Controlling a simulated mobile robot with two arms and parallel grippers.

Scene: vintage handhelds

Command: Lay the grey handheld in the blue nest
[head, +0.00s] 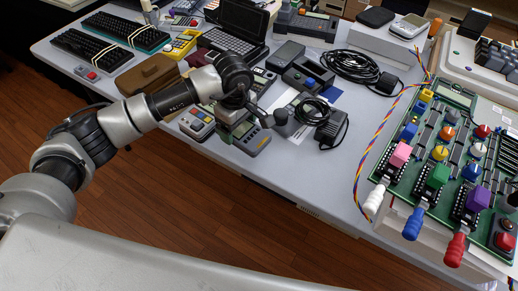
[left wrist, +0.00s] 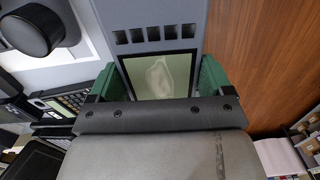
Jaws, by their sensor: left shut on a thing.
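The grey handheld (head: 256,144) is at the table's front edge in the head view, below my left gripper (head: 241,127). In the left wrist view the grey handheld (left wrist: 160,14) fills the top middle, with a row of dark buttons and a pale green screen. The green fingers of my left gripper (left wrist: 157,82) are shut on its two sides. Whether it touches the table is unclear. A flat blue patch (head: 333,95) lies right of the gripper, partly covered; I cannot tell whether it is the blue nest. My right gripper is not in view.
A dark round knob (left wrist: 32,30) stands close beside the handheld. A black adapter (head: 331,127) with coiled cable lies to the right. A multicoloured handheld (head: 196,124) lies to the left. A green circuit board (head: 437,165) fills the right side. The table's front middle is bare.

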